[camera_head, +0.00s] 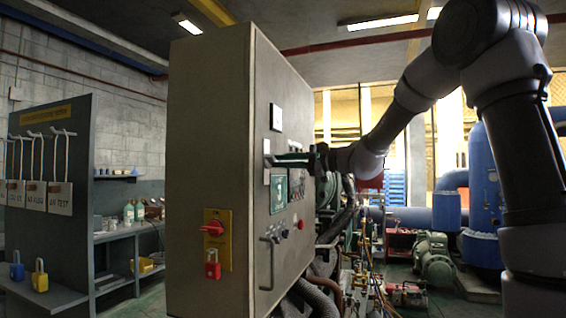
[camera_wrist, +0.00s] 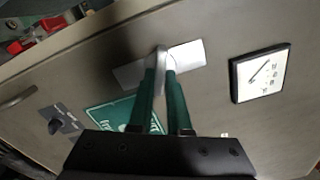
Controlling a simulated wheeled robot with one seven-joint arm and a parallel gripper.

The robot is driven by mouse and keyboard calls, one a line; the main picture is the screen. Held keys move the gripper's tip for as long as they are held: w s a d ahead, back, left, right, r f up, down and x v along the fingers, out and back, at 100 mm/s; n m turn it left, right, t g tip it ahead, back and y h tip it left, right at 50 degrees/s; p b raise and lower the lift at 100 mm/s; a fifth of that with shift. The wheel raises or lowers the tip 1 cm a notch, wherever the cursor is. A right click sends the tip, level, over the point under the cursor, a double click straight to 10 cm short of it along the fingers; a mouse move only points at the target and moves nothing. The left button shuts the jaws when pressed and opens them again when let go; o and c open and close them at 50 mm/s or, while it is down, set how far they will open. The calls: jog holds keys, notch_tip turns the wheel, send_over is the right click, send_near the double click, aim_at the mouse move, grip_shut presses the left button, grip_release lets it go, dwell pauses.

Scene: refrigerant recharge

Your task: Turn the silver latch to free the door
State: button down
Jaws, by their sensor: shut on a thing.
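The silver latch (camera_wrist: 161,52) sits on a pale silver plate (camera_wrist: 190,55) on the door of the grey cabinet (camera_head: 210,130). My gripper (camera_wrist: 163,68) has green fingers that are shut on the latch, one finger on each side of its knob. In the head view, my gripper (camera_head: 276,158) reaches in from the right and meets the door face at the plate (camera_head: 266,147). The fingers hide part of the latch, and it is too small in the head view to tell its angle. The door (camera_head: 285,235) looks closed flush with the cabinet.
A gauge (camera_wrist: 260,74) and a green sign (camera_wrist: 108,117) flank the latch. A long door handle (camera_head: 271,262) is lower down. A red switch (camera_head: 213,228) with a red padlock (camera_head: 212,266) is on the cabinet side. Hoses and pipes crowd the area right of the cabinet.

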jog(key=shift+w+d+r+n, duration=0.1)
jog(key=shift+r+n, duration=0.15)
jog(key=shift+n, duration=0.05)
jog(key=n, duration=0.2)
jog(key=shift+n, duration=0.4)
jog(key=c, duration=1.2)
grip_release()
jog(key=shift+n, duration=0.3)
jog(key=shift+o, duration=1.3)
jog(key=shift+f, duration=0.1)
jog(key=v, duration=0.9)
